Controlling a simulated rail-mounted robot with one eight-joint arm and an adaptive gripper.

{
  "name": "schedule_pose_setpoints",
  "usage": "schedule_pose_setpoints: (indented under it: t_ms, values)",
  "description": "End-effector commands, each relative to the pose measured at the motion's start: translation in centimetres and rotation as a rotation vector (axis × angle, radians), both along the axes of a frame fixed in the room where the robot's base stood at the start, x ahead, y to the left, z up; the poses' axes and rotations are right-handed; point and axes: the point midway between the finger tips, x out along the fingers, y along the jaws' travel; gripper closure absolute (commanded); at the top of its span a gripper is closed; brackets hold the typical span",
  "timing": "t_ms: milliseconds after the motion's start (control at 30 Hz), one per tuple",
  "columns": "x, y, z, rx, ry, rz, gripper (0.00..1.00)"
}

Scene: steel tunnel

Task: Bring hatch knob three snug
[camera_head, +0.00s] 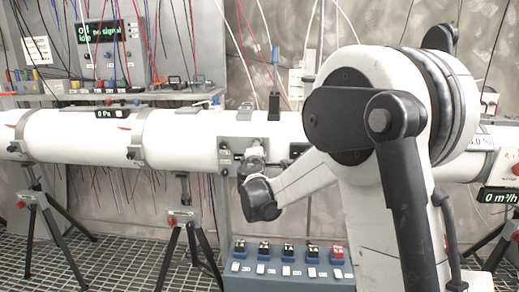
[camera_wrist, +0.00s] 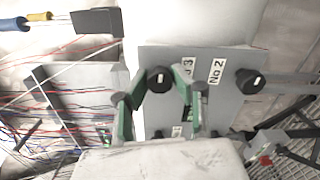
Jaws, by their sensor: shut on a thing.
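The hatch is a grey plate (camera_wrist: 222,108) on the white pipe (camera_head: 185,138). Hatch knob three (camera_wrist: 160,79) is a round black knob with a pale mark on its face, beside a partly covered label ending in 3. My gripper (camera_wrist: 160,84) has its green-sided fingers on either side of this knob and is shut on it. In the head view my gripper (camera_head: 254,158) is at the front of the pipe, and the knob in it is hidden. Whether the knob sits flush on the plate cannot be told.
A second black knob (camera_wrist: 250,82), by the No 2 label, stands to the right of knob three. A blue switch box (camera_head: 287,268) stands below the pipe. Tripod stands (camera_head: 183,235) hold the pipe. Loose wires (camera_wrist: 70,115) hang left of the hatch.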

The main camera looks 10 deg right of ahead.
Motion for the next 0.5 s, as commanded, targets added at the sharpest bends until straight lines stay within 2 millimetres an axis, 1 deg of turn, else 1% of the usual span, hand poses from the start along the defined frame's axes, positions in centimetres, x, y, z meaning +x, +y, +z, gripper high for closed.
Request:
schedule_pose_setpoints:
  t_ms: [67,100,200,233,500]
  values:
    - [-0.06,0.01,-0.06,0.000,0.000,0.000,1.00]
    - [-0.06,0.01,-0.06,0.000,0.000,0.000,0.71]
    - [-0.04,0.00,-0.05,0.000,0.000,0.000,0.58]
    - [-0.04,0.01,-0.04,0.000,0.000,0.000,0.56]
    - [-0.15,0.06,-0.01,-0.001,0.000,0.000,0.56]
